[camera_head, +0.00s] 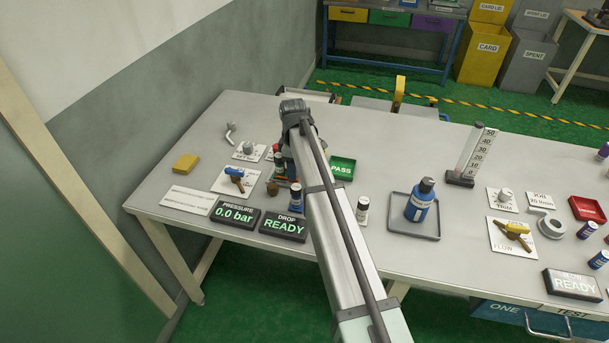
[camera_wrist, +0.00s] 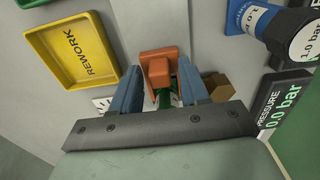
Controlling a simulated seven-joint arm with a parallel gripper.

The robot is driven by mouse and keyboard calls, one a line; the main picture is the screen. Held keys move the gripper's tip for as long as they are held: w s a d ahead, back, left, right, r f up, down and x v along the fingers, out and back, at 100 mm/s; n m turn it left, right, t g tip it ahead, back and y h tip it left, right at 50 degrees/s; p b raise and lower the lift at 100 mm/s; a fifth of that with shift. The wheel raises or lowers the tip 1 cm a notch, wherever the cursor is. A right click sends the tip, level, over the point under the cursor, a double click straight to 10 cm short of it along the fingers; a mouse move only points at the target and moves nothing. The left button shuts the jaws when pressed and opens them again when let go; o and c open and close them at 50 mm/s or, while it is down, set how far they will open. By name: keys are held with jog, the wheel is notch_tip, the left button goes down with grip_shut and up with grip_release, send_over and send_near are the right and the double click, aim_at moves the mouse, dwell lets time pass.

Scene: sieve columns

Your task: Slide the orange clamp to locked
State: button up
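The orange clamp (camera_wrist: 157,66) is a blocky piece at the top centre of the wrist view. A green part shows just below it. My gripper (camera_wrist: 158,72) is open, with one blue-grey finger on each side of the clamp. Narrow gaps seem to show between fingers and clamp; I cannot tell whether either finger touches it. The gripper's palm bar hides what lies below the clamp. In the head view my arm covers most of this spot, and I cannot make out the clamp's position along its slide.
A yellow REWORK tray (camera_wrist: 78,50) lies left of the gripper in the wrist view. A blue bottle (camera_wrist: 255,18) and the pressure display (camera_wrist: 285,108) reading 0.0 bar stand right. A brown knob (camera_wrist: 217,88) sits close to the right finger. In the head view, a green PASS tray (camera_head: 342,169) is beside my arm.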

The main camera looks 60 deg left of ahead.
jog(key=shift+r, duration=0.15)
jog(key=shift+r, duration=2.85)
